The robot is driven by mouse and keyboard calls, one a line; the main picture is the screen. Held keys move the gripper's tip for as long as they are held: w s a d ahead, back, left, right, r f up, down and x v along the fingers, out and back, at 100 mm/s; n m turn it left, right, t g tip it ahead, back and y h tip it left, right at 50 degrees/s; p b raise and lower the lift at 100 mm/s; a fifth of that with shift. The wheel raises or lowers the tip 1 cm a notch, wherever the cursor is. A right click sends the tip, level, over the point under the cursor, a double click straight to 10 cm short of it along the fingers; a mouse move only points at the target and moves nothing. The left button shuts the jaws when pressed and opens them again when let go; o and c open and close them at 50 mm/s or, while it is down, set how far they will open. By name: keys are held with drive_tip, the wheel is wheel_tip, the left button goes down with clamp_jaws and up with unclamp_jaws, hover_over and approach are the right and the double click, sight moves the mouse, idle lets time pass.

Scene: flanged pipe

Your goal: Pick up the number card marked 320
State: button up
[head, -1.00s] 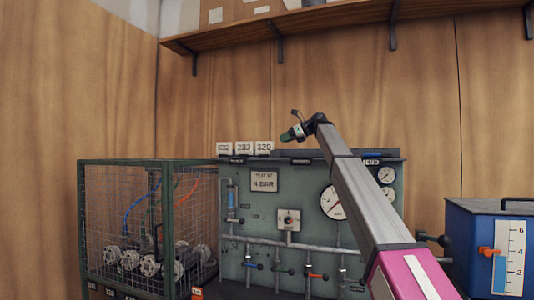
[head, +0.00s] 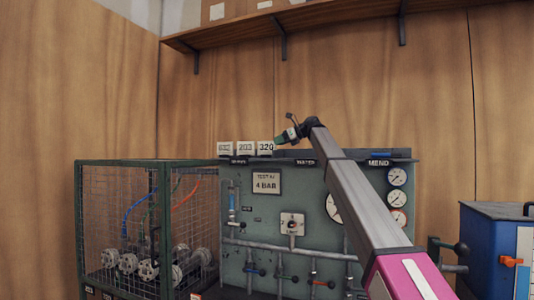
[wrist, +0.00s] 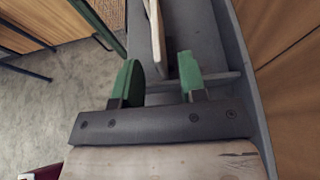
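The white card marked 320 (head: 265,149) stands upright on the top ledge of the grey-green test panel, rightmost of three cards. The 203 card (head: 245,148) and a third card (head: 225,149), its number hard to read, stand to its left. My gripper (head: 279,141) is at the right edge of the 320 card. In the wrist view, my green fingers (wrist: 158,65) are apart. A pale card (wrist: 157,38), seen edge-on, reaches between them, with gaps showing on both sides. Which number it bears is hidden there.
The test panel (head: 262,215) carries pipes, valves and gauges below the ledge. A wire-mesh cage (head: 105,205) with flanged pipes stands at left. A blue tank (head: 490,240) is at right. A wooden shelf (head: 345,18) runs along the wall above.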

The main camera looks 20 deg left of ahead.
sight(272, 155)
drive_tip(key=x, duration=0.4)
drive_tip(key=shift+a+f, duration=0.25)
drive_tip(key=shift+a, duration=0.05)
clamp_jaws()
